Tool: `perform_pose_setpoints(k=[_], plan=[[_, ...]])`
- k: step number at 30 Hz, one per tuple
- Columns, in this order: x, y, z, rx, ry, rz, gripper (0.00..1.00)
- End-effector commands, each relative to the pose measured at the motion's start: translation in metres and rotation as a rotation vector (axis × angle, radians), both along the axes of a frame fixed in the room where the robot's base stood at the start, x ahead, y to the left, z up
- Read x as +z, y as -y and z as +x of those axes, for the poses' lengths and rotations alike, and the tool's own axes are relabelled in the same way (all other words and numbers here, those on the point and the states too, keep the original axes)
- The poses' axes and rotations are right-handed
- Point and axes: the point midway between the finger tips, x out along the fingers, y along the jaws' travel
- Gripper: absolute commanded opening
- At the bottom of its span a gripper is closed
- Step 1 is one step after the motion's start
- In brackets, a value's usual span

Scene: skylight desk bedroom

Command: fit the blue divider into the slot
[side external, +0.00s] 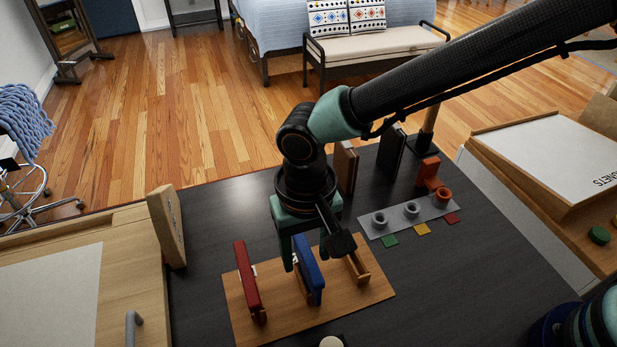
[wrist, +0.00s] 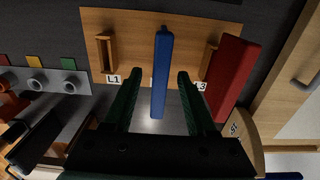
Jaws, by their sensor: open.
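The blue divider (side external: 309,270) stands on edge at the middle place of the wooden slot board (side external: 345,312), slightly tilted in the side view. Its lower end is beside a wooden slot holder; how deep it sits is unclear. In the wrist view the blue divider (wrist: 161,70) lies between the two green fingers of my gripper (wrist: 160,76), with a gap on each side. My gripper (side external: 307,243) is open around it. The middle label is mostly hidden. The red divider (side external: 247,282) stands at the L3 end; the L1 slot (side external: 357,265) is empty.
A grey strip (side external: 440,208) with round holders and colour tags lies right of the board. Brown and black upright pieces (side external: 391,152) stand behind it. The desk between box and board is clear.

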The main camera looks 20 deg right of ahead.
Motion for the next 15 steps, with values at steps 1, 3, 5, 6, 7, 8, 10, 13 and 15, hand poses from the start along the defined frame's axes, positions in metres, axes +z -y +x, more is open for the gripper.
perform_pose_setpoints(k=[1,3,5,6,7,8,10,13,15], plan=[[0.013,-0.001,0.001,0.000,0.004,0.005,0.57],[0.028,-0.001,0.001,0.000,0.004,0.005,0.57],[0.040,-0.001,0.001,0.000,0.004,0.005,0.57],[0.047,-0.001,0.001,0.000,0.004,0.005,0.57],[0.052,-0.001,0.001,0.000,0.003,0.003,0.57],[0.057,-0.001,0.001,0.000,0.004,0.004,0.57],[0.067,-0.001,0.001,0.000,0.003,0.004,0.57],[0.077,0.000,0.000,0.000,0.002,0.002,0.57],[0.081,0.000,0.000,0.000,0.001,0.001,0.57]])
